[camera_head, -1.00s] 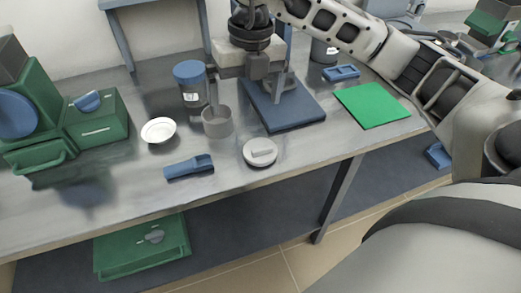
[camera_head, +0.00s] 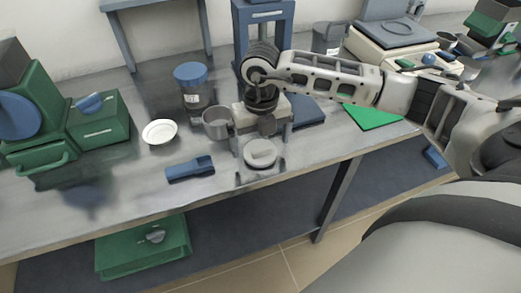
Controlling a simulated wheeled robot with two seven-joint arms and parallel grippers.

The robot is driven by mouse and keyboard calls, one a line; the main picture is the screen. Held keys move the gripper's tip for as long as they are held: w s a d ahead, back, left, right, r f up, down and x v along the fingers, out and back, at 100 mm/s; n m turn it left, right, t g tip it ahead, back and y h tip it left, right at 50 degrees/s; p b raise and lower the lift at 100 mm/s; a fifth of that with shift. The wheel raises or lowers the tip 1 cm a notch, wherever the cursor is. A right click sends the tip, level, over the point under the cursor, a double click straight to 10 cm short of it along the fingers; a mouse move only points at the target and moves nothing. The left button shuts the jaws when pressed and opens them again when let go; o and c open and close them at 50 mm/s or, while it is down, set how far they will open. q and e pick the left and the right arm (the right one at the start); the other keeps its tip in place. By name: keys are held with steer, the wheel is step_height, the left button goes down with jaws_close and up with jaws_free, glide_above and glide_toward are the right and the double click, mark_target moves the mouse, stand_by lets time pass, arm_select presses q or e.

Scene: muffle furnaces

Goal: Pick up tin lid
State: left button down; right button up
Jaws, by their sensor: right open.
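The tin lid (camera_head: 261,157) is a pale round disc with a raised bar handle. It lies on the metal bench near its front edge. My right gripper (camera_head: 261,147) is open, pointing down directly over the lid, with one finger to each side of the handle. The fingers look apart from the handle; their exact height above the lid is hard to tell. A grey open tin (camera_head: 214,125) stands just left of the gripper, close to its left finger. My left gripper is not in view.
A blue-lidded jar (camera_head: 191,88), a white dish (camera_head: 159,132) and a blue scoop-like piece (camera_head: 190,169) stand left of the lid. Green boxes (camera_head: 100,124) stand at far left.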

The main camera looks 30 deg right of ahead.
mark_target(260, 151)
steer(key=shift+f, duration=1.35)
steer(key=c, duration=1.1)
steer(key=shift+r, duration=0.15)
